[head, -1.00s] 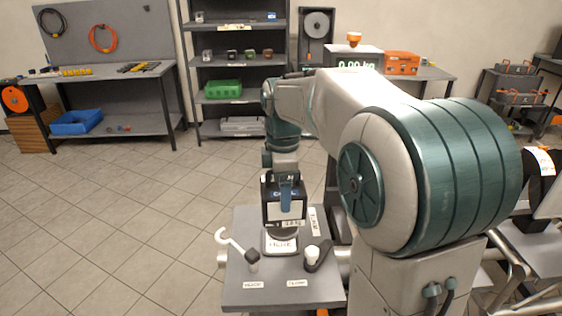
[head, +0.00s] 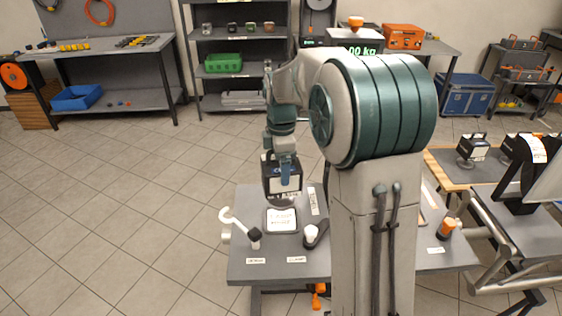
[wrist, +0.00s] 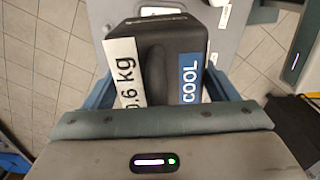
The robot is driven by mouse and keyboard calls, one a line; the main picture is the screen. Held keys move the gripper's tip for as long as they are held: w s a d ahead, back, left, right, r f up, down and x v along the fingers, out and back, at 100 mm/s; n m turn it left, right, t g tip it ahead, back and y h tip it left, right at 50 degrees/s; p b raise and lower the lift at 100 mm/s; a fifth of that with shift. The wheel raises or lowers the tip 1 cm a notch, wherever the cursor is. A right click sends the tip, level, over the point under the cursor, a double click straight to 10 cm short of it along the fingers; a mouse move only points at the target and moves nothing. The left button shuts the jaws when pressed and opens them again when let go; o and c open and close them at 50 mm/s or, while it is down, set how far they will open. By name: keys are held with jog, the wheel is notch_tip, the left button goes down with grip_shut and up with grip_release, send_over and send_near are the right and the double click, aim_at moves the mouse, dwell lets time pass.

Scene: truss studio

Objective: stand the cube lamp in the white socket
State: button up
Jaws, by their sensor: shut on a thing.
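The cube lamp is a black box (head: 282,171) with pale label panels and a round dark base below it. My gripper (head: 286,176), with blue fingers, is shut on it and holds it upright over the back of the grey table. In the wrist view the lamp (wrist: 165,55) sits between the two blue fingers (wrist: 160,90), its "0.6 kg" and blue "COOL" labels showing.
On the grey table (head: 262,272), a white hook on a dark block (head: 254,235) stands left of the socket, and a white-topped dark piece (head: 312,235) right of it. A similar black lamp (head: 474,147) stands on a wooden-edged table at the right. Floor left is clear.

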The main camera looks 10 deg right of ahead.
jog(key=shift+f+b, duration=2.65)
jog(key=shift+f, duration=1.45)
jog(key=o, duration=1.9)
